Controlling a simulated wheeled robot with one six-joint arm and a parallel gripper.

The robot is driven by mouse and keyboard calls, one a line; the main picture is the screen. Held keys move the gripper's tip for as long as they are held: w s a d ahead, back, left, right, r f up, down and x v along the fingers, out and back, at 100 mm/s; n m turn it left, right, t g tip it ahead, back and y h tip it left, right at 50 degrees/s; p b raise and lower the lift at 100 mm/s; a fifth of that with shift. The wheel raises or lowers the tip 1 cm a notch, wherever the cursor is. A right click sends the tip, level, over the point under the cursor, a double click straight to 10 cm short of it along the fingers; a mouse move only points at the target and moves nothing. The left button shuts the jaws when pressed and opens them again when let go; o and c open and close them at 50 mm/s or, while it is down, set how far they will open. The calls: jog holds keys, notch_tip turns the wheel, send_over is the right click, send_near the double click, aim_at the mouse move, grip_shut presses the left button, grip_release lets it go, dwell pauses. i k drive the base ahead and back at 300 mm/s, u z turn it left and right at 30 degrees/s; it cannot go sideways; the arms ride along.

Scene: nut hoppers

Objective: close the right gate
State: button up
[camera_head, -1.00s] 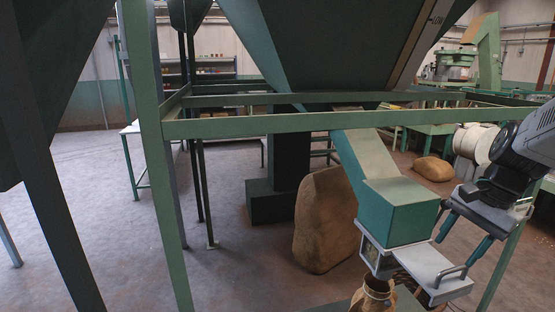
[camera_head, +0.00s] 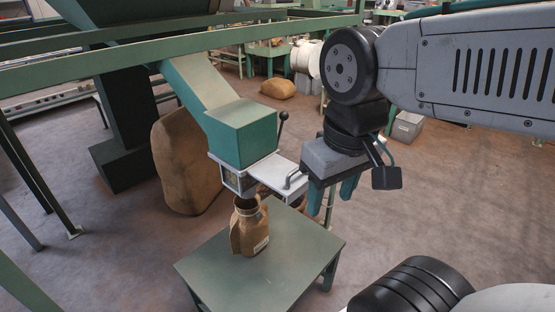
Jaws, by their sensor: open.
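The gate is a pale metal slide plate (camera_head: 270,173) with a bar handle (camera_head: 294,179), at the mouth of the teal chute (camera_head: 240,132). The plate sticks out to the right of the chute's outlet box (camera_head: 229,178). My gripper (camera_head: 331,199) is open and points down just right of the handle, its two teal fingers apart with nothing seen between them. Whether a finger touches the handle I cannot tell. A brown open-topped bag (camera_head: 249,230) stands upright below the outlet.
The bag stands on a green table (camera_head: 240,285). A thin lever with a dark knob (camera_head: 283,116) rises behind the plate. A large brown sack (camera_head: 185,160) leans behind the chute at left. A green rail (camera_head: 130,62) crosses above. Floor at right is mostly clear.

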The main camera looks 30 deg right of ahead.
aim_at(283, 176)
jog(key=z, duration=1.85)
jog(key=k, duration=0.35)
jog(key=u, duration=1.25)
